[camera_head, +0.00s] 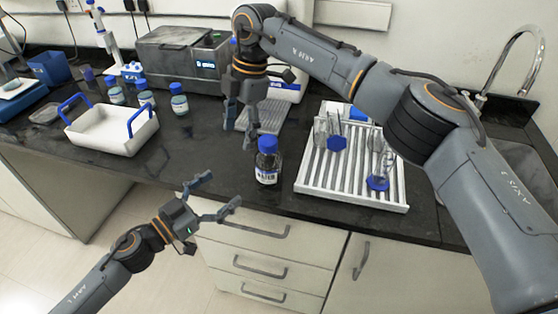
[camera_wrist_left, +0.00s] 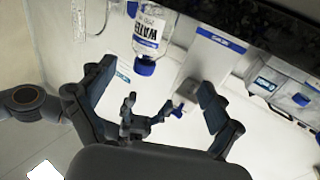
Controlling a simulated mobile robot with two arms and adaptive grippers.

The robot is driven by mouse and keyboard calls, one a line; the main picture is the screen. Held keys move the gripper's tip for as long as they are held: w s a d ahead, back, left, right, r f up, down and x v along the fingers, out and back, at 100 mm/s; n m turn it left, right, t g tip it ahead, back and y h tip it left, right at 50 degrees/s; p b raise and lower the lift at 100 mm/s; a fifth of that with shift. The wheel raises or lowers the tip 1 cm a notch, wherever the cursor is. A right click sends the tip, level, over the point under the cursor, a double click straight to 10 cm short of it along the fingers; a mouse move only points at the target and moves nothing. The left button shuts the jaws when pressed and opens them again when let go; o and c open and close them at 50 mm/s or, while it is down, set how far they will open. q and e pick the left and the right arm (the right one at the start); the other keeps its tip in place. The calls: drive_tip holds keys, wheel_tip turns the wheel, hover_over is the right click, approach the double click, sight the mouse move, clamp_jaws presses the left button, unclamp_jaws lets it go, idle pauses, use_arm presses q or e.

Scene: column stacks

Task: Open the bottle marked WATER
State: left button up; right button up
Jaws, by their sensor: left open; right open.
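The bottle marked WATER (camera_head: 267,172) stands upright near the front edge of the dark bench, with its blue cap (camera_head: 267,143) on. In the left wrist view the bottle (camera_wrist_left: 151,28) appears upside down, its label readable and its cap (camera_wrist_left: 145,67) between and beyond the fingers. My left gripper (camera_head: 220,193) is open and empty, in front of the bench edge, left of and lower than the bottle; its fingers also frame the left wrist view (camera_wrist_left: 155,88). My right gripper (camera_head: 240,137) is open, pointing down just behind and left of the bottle, apparently not touching it.
A white slatted rack (camera_head: 350,185) with blue-based glassware stands right of the bottle. A white tray with blue handles (camera_head: 110,135) is at the left, with several blue-capped bottles (camera_head: 179,100) behind it. A grey machine (camera_head: 180,60) stands at the back. Bench between tray and bottle is clear.

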sight(268, 164)
drive_tip(key=d+r+h, duration=0.1)
drive_tip(key=d, duration=0.1)
drive_tip(key=w+d+r+m, duration=0.1)
drive_tip(key=d, duration=0.1)
drive_tip(key=d+r+h, duration=0.1)
drive_tip(key=d+r, duration=0.1)
drive_tip(key=shift+w+m+t+h, duration=0.3)
drive_tip(key=shift+m, duration=0.1)
use_arm(q)
drive_tip(key=shift+m+g+h, duration=0.4)
drive_tip(key=shift+m+g, duration=0.1)
drive_tip(key=shift+g, duration=0.3)
drive_tip(key=x, duration=1.4)
drive_tip(key=shift+s+d+f, duration=0.1)
drive_tip(key=shift+s+f, duration=0.1)
drive_tip(key=shift+f, duration=0.05)
drive_tip(key=shift+c, duration=0.4)
clamp_jaws()
use_arm(e)
drive_tip(key=m, duration=0.3)
drive_tip(key=shift+w+m, duration=0.1)
drive_tip(key=shift+m, duration=0.2)
drive_tip(key=m, duration=0.5)
drive_tip(key=shift+f, duration=0.2)
wheel_tip(268, 164, down, 8)
drive_tip(key=shift+r, duration=0.15)
